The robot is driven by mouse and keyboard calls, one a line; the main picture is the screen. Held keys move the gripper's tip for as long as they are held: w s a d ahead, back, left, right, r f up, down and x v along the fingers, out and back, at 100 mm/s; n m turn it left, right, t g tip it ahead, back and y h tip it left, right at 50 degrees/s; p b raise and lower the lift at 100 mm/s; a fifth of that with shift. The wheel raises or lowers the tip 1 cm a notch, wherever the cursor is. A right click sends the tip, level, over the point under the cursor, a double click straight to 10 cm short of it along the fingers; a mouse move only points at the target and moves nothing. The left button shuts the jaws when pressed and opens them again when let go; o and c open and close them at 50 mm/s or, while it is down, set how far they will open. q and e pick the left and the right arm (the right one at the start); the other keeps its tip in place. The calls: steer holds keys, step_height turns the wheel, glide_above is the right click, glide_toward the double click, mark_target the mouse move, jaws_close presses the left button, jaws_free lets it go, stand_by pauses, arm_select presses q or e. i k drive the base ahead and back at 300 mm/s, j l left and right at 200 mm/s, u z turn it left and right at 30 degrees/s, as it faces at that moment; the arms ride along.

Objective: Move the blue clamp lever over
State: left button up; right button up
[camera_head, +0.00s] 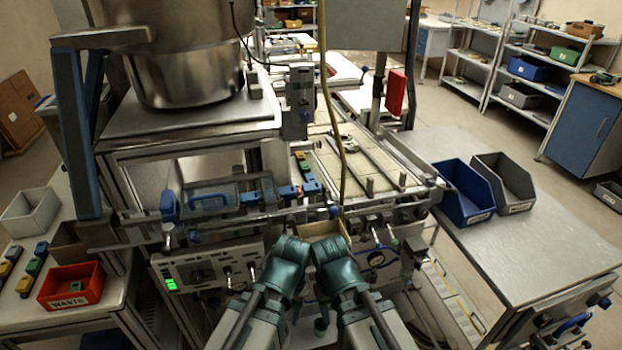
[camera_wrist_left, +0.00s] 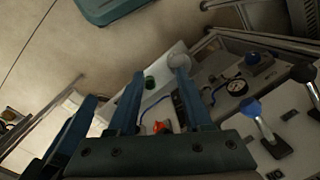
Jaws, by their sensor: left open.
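A blue handle (camera_head: 168,205) stands at the left end of the machine's front rail in the head view. A smaller blue knob (camera_head: 334,211) sits on the rail near the middle. The left wrist view shows a blue-knobbed lever (camera_wrist_left: 252,108) with a pale stem, tilted, on a grey panel right of my left gripper. I cannot tell which of these is the clamp lever. My left gripper (camera_wrist_left: 157,88) is open with blue fingers and nothing visibly held, apart from that lever. In the head view both my forearms end in dark green wrists at the front; their jaws are hidden.
A red waste bin (camera_head: 75,286) stands at left. Blue (camera_head: 463,194) and grey (camera_head: 505,183) bins stand on the right bench (camera_head: 520,245). A yellow cable (camera_head: 341,130) hangs before the machine. A round gauge (camera_wrist_left: 237,87) sits near the lever in the wrist view.

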mark_target(379, 246)
steer(key=k+j+z, duration=0.15)
steer(key=j+z, duration=0.2)
steer(key=k+j+z, duration=0.35)
steer(key=i, duration=0.1)
